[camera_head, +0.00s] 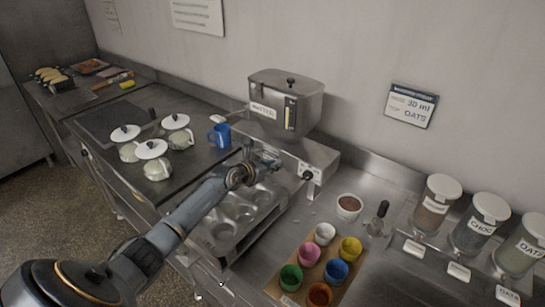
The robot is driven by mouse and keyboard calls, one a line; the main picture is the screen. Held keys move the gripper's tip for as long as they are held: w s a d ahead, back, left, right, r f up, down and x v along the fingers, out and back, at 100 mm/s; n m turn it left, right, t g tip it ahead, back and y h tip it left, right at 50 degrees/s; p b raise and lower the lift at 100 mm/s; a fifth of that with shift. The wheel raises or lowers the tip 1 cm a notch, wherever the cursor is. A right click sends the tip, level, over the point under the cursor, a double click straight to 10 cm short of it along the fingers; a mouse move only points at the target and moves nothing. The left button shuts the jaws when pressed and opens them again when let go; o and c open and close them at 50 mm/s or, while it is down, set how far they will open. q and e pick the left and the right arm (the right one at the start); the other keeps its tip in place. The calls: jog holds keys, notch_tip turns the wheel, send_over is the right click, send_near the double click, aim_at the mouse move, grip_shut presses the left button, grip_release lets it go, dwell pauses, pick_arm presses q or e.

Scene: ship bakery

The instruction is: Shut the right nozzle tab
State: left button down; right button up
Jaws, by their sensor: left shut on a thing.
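The steel batter dispenser (286,103) stands against the wall, with a lidded hopper over a long steel nozzle body (318,154). A nozzle with a dark round knob (307,176) shows at the right end of its front. My left arm reaches up from the lower left. My left gripper (268,161) is at the front of the dispenser, left of that knob and apart from it. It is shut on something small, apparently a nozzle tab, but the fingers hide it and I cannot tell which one. My right gripper is not in view.
A muffin tin (237,210) lies below the dispenser, partly behind my arm. A blue mug (220,135) and lidded pots (152,149) stand left. Coloured cups on a board (273,291), a brown-filled bowl (349,206) and labelled jars (434,204) stand right.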

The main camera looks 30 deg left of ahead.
pick_arm(q)
jog(key=shift+w+r+g, duration=0.15)
jog(key=shift+r+g, duration=0.35)
jog(key=shift+g, duration=0.65)
jog(key=shift+w+r+g, duration=0.15)
jog(key=shift+r+g, duration=0.3)
jog(key=shift+g, duration=0.7)
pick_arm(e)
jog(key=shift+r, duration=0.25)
pick_arm(q)
jog(key=c, duration=1.3)
grip_release()
jog(key=v, duration=1.2)
jog(key=shift+w+d+r, duration=0.15)
jog(key=shift+w+d, duration=0.05)
